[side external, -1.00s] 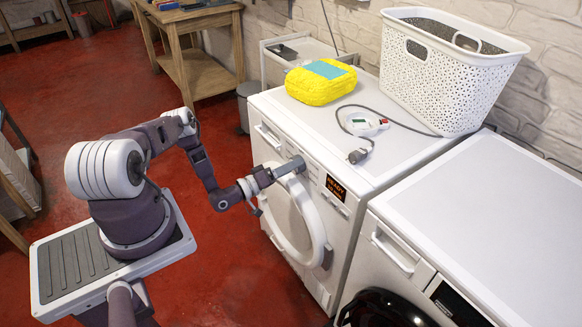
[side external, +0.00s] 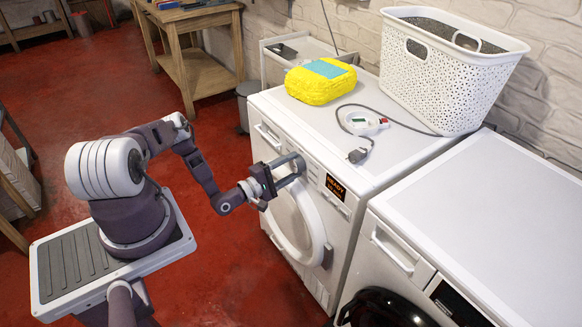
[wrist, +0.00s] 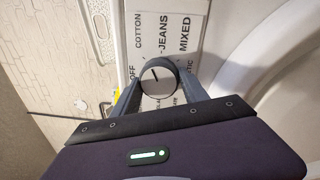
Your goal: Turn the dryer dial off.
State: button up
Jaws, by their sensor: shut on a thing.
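The dryer (side external: 268,137) is the white machine at the middle of the side view, with a round door on its front. Its dial (wrist: 158,76) is a round knob with a light face, dark rim and short dark pointer mark. Labels around it read OFF, COTTON, JEANS and MIXED; others are partly covered. I cannot tell exactly which label the mark meets. My gripper (side external: 297,166) is at the dryer's control panel. In the wrist view its two fingers (wrist: 160,88) are on either side of the dial, shut on it. The dial is hidden in the side view.
A lit display (side external: 335,188) is right of my gripper; the round door (side external: 318,240) is below. A yellow bundle (side external: 312,90), a grey cable (side external: 385,113) and a white basket (side external: 440,85) are on top. Another white machine (side external: 490,200) stands at right. Red floor is open at left.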

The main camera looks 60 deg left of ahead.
jog(key=n, duration=0.6)
jog(key=shift+d+n, duration=0.1)
jog(key=shift+n, duration=0.3)
jog(key=n, duration=0.6)
jog(key=shift+g+y, duration=0.3)
jog(key=shift+n, duration=0.4)
jog(key=o, duration=1.4)
jog(key=shift+c, duration=0.2)
jog(key=s, duration=0.7)
jog(key=shift+d, duration=0.25)
